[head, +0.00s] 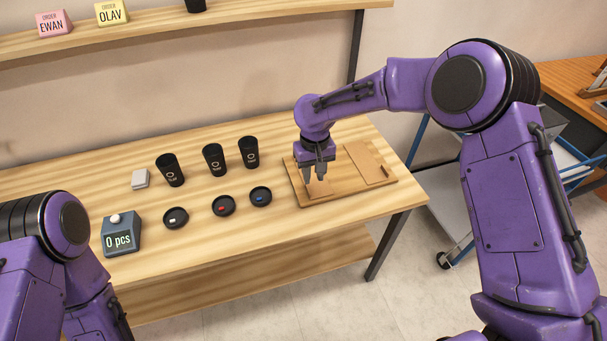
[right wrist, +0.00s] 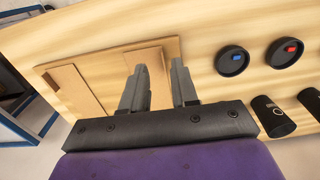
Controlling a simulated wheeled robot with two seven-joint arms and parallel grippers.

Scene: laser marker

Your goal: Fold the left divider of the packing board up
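The packing board (head: 345,192) is a flat tan board at the right end of the table; it also shows in the right wrist view (right wrist: 108,72). Its left divider (head: 319,190) lies flat, partly hidden by my right gripper; in the right wrist view it is the panel (right wrist: 158,92) by the fingers. The right divider (head: 367,164) also lies flat. My right gripper (head: 315,179) points down over the left divider, fingers apart and empty. In the right wrist view the gripper (right wrist: 160,70) straddles the divider's edge; I cannot tell whether it touches. My left gripper is out of view.
Three black cups (head: 214,160) and three black lids (head: 223,206) stand left of the board. A counter box (head: 121,236) reading "0 pcs" and a small white block (head: 140,179) are further left. A blue-framed cart (head: 440,180) stands right of the table.

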